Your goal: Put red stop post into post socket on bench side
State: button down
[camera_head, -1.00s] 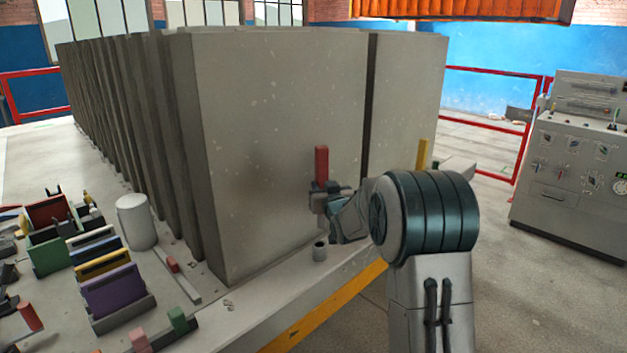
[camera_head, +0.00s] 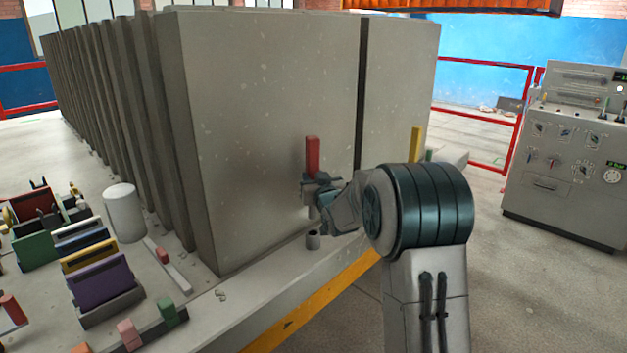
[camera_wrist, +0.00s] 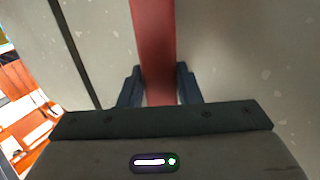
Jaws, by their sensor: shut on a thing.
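The red stop post (camera_head: 312,156) stands upright in my gripper (camera_head: 320,187), in front of the large grey panel face. A pale lower end of the post shows just under the fingers. In the wrist view the red post (camera_wrist: 155,45) runs between the two dark fingers of my gripper (camera_wrist: 159,85), which are shut on it.
Tall grey panels (camera_head: 265,130) stand close behind my gripper. A yellow post (camera_head: 416,145) is to the right. A white cylinder (camera_head: 124,213) and coloured holders (camera_head: 100,280) sit on the bench at left. A control cabinet (camera_head: 565,170) stands far right.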

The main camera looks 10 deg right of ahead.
aim_at(314, 209)
jog(key=shift+f+b, duration=1.8)
jog(key=shift+f, duration=0.2)
jog(key=shift+b, duration=1.3)
jog(key=shift+f+b, duration=3.05)
jog(key=shift+b, duration=0.35)
jog(key=c, duration=1)
grip_release()
jog(key=shift+s, duration=0.1)
jog(key=shift+c, duration=0.2)
jog(key=shift+o, duration=0.4)
jog(key=shift+f, duration=0.1)
jog(key=shift+d, duration=0.1)
jog(key=s+d, duration=0.1)
jog(key=s, duration=1.2)
jog(key=shift+s+d, duration=0.2)
jog(key=shift+s, duration=0.2)
